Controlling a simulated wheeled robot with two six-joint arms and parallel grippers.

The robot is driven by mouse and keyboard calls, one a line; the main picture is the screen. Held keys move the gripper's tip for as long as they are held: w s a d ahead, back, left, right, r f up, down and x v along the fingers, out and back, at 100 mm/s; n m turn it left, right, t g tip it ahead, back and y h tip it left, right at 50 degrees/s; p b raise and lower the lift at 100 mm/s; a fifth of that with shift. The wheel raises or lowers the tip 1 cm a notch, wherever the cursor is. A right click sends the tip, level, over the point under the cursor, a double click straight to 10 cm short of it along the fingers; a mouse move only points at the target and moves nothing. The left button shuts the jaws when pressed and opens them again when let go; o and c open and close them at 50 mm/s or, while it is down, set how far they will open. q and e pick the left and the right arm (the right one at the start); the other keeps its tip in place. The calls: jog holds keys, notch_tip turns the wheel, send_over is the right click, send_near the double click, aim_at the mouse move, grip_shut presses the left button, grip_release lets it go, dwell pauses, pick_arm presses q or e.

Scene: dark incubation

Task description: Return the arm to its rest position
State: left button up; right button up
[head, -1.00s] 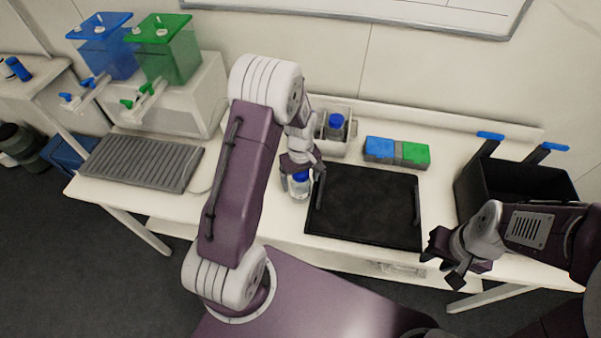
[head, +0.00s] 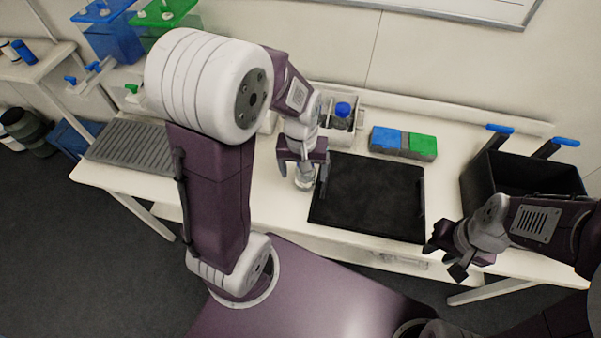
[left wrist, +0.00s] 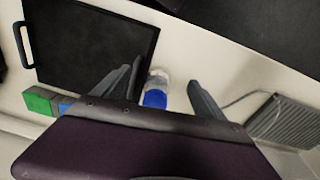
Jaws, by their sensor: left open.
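My left gripper (head: 303,186) is open, pointing down above the left edge of the black tray (head: 368,198). A small clear bottle (head: 304,180) stands on the bench beneath it. The gripper body hides the bottle's top in the head view. In the left wrist view its blue cap (left wrist: 155,98) shows between the two spread fingers (left wrist: 163,82), with gaps on both sides. My left arm is bent, with its white elbow high. My right gripper (head: 445,260) is at the bench's front edge, its fingers apart and empty.
A white rack (head: 340,120) holds a blue-capped bottle behind the tray. Blue and green blocks (head: 403,143) lie behind the tray. A black bin (head: 520,180) stands at right. A grey ridged mat (head: 130,146) and blue and green tanks (head: 165,15) are at left.

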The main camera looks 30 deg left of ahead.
pick_arm(q)
jog(key=s+m, duration=0.1)
jog(key=s, duration=0.1)
jog(key=s+m, duration=0.1)
jog(key=s+d+f+m, duration=0.1)
jog(key=s, duration=0.1)
jog(key=shift+s+d+m, duration=0.1)
jog(key=shift+s+m, duration=0.2)
jog(key=shift+s, duration=0.1)
dwell(0.7)
